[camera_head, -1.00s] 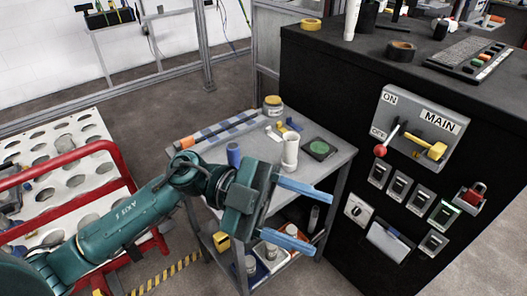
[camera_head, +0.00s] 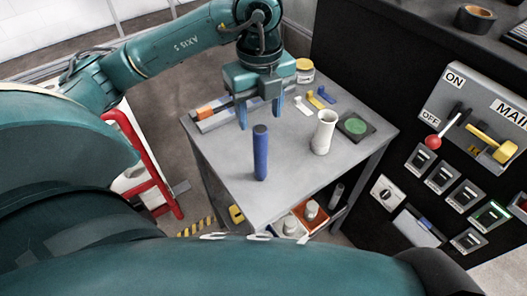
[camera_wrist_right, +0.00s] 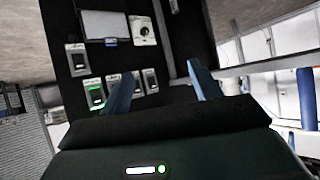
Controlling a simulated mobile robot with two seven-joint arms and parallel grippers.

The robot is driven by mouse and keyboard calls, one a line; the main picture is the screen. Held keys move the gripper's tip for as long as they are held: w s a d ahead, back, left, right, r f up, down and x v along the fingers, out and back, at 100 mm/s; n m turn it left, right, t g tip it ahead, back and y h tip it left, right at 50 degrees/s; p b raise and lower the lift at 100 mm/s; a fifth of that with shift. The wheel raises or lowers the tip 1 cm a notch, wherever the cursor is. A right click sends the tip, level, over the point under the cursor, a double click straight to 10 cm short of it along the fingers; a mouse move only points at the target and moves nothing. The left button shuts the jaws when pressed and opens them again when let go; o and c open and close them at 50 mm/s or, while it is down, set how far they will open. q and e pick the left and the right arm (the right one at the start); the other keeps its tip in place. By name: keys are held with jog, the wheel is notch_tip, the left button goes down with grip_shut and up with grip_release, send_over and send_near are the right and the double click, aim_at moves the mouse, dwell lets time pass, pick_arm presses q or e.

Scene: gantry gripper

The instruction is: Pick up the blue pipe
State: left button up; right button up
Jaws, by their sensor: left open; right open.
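The blue pipe (camera_head: 261,155) stands upright on the grey cart top (camera_head: 215,160), near its front left part. My left gripper (camera_head: 260,118) points down over the cart, its blue fingers spread and empty. It shows just behind and above the pipe's top in the head view; the exact gap in depth is hard to tell. My right gripper (camera_wrist_right: 163,82) shows in the right wrist view, open with nothing between its fingers, facing the dark switch panel. A blue upright cylinder stands at that view's right edge; I cannot tell whether it is the pipe.
A pad with a green disc (camera_head: 355,126), a yellow-lidded jar (camera_head: 305,70) and small fittings lie behind. The dark cabinet with the MAIN switch box (camera_head: 475,120) borders the cart's right. The cart's front left is clear.

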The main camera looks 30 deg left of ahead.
aim_at(261, 146)
pick_arm(q)
jog(key=f, duration=0.5)
jog(key=f+p, duration=0.1)
jog(key=f, duration=0.3)
jog(key=shift+s+d+f, duration=0.15)
jog(key=shift+s+f, duration=0.05)
jog(key=shift+f, duration=0.2)
jog(key=shift+c, duration=0.5)
jog(key=c, duration=0.9)
jog(key=shift+c, duration=0.2)
